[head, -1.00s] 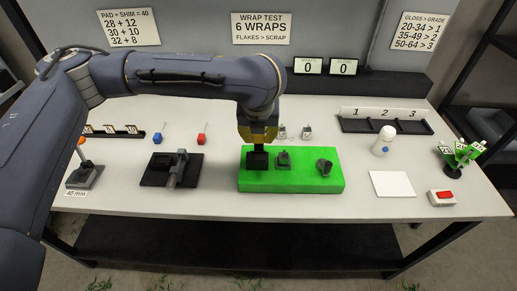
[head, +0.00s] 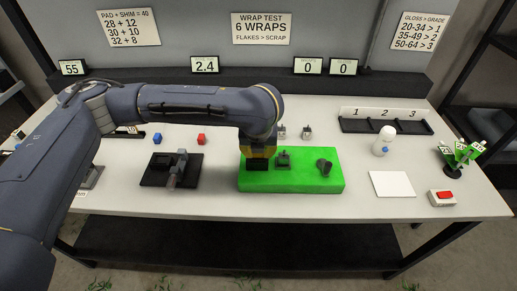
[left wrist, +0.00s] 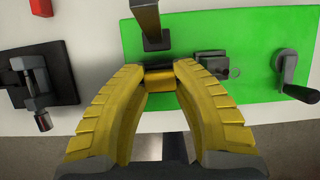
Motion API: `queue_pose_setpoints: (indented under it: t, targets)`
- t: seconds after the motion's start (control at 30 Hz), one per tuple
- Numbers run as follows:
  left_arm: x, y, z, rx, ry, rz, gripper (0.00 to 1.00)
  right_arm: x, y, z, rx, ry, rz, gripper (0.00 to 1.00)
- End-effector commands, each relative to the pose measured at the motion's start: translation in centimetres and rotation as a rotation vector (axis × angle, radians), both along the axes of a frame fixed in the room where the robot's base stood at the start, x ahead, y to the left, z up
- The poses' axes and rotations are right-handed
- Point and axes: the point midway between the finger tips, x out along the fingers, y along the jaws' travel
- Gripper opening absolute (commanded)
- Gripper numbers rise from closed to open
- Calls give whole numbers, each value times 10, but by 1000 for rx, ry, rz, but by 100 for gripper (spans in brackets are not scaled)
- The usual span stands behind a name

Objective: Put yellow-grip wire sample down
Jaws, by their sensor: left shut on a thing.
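My left gripper (head: 258,153) is over the left part of the green base (head: 305,182). In the left wrist view its yellow fingers (left wrist: 160,72) are shut on a small yellow block, the yellow grip (left wrist: 159,80) of the wire sample. The grip sits just in front of a dark upright post (left wrist: 150,22) at the base's left end. I cannot make out the wire itself, and whether the grip touches the base is unclear. My right gripper is in neither view.
A grey clamp (head: 283,160) and a crank (head: 325,167) stand on the green base, right of the gripper. A dark vise-like fixture (head: 180,168) is to the left. Table front is clear.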

Motion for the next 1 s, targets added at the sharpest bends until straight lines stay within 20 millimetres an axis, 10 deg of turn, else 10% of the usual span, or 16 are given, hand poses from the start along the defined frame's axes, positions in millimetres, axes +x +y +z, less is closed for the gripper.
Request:
queue_pose_setpoints:
  t: [0.17,0.2,0.4,1.0]
  targets:
    - [0,0,-3,1,0,0,2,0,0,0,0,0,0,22]
    - [0,0,-3,1,0,0,30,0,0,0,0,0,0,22]
    - [0,0,-3,1,0,0,51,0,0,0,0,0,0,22]
    - [-11,0,32,1,-6,-2,51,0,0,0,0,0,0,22]
